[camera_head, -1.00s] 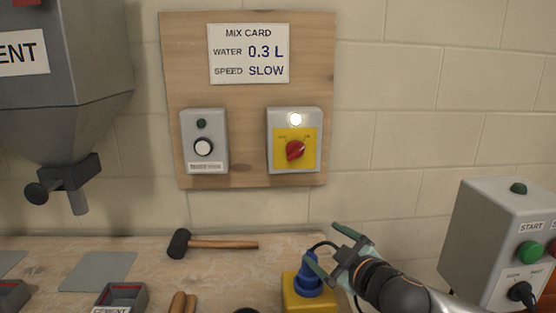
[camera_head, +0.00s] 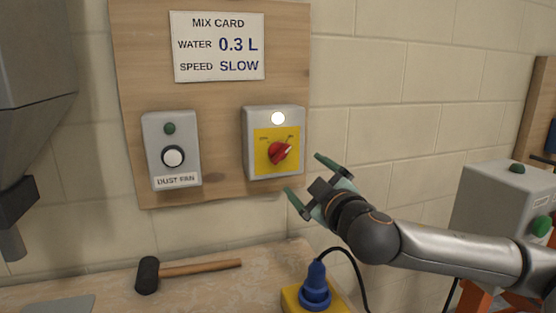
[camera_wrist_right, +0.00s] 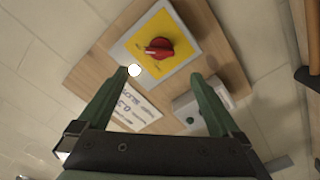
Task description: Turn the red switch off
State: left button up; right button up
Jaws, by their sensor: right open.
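The red switch (camera_head: 279,153) is a rotary knob on a yellow plate, on a grey box (camera_head: 250,143) fixed to the wooden wall board. A white lamp (camera_head: 278,118) above it is lit. The knob's pointer slants toward the upper right. My right gripper (camera_head: 306,180) is open and empty, below and right of the switch box, apart from it. In the right wrist view the red switch (camera_wrist_right: 158,48) lies ahead, between and beyond the two green fingers (camera_wrist_right: 158,98). My left gripper is not in view.
A dust fan box (camera_head: 173,150) with a white button is left of the switch. The mix card (camera_head: 218,46) hangs above. A hammer (camera_head: 190,270) and a blue plug in a yellow socket (camera_head: 315,288) are on the bench below. A grey control box (camera_head: 497,205) stands right.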

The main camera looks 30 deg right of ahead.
aim_at(280, 153)
jog(key=p+x, duration=0.1)
jog(key=x, duration=1.1)
jog(key=shift+p, duration=0.35)
jog(key=shift+c, duration=0.2)
jog(key=c, duration=1.2)
